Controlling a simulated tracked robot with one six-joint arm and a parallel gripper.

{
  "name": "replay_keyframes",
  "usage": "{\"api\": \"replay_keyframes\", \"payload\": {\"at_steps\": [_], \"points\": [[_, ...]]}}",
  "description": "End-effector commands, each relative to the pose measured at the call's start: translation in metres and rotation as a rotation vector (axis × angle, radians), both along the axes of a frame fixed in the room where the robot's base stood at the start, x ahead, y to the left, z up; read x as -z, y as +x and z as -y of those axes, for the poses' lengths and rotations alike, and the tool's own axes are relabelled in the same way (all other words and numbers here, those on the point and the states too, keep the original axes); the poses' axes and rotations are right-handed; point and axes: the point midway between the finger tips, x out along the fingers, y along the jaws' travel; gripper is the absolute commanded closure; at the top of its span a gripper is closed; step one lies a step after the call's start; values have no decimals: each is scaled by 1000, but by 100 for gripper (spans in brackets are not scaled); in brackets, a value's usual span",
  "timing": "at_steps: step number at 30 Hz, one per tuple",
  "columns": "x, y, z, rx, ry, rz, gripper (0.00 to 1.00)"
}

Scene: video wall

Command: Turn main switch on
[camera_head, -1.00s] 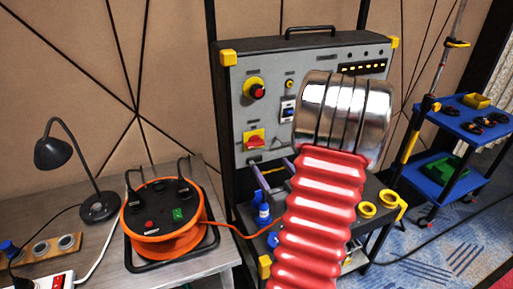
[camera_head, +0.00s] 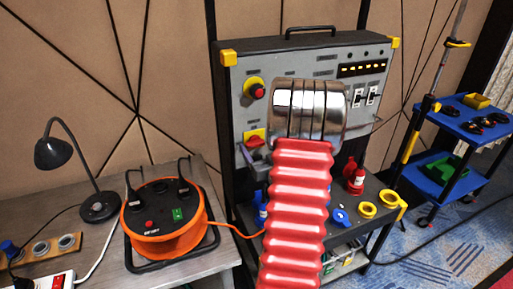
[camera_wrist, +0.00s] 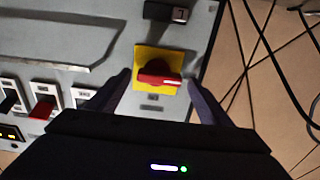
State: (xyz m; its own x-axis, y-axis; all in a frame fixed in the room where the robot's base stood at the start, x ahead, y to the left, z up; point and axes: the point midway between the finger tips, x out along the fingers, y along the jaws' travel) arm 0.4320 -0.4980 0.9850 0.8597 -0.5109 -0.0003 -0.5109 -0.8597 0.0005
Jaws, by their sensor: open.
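The main switch is a red rotary knob on a square yellow plate, on the grey panel in the head view (camera_head: 254,137). In the wrist view the red knob (camera_wrist: 158,77) lies roughly level across its yellow plate (camera_wrist: 152,57). My gripper (camera_wrist: 160,80) is open, with one dark finger on each side of the knob and visible space between. Contact with the knob cannot be told. In the head view my red ribbed arm and metal wrist hide most of the gripper; only a finger shows just below the yellow plate.
A red button on a round yellow base (camera_head: 256,90) sits above the switch. Toggle switches (camera_head: 366,97) are to the right on the panel. A shelf below holds a red bottle (camera_head: 356,182) and yellow rings (camera_head: 367,210). An orange cable reel (camera_head: 163,240) stands on the left table.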

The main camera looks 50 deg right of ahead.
Motion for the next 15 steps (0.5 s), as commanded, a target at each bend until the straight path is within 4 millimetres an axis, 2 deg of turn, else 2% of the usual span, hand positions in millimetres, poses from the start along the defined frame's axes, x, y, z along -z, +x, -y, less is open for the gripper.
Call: {"api": "replay_keyframes", "payload": {"at_steps": [11,15], "points": [[0,6,4,0,0,0,27],[0,6,4,0,0,0,35]]}}
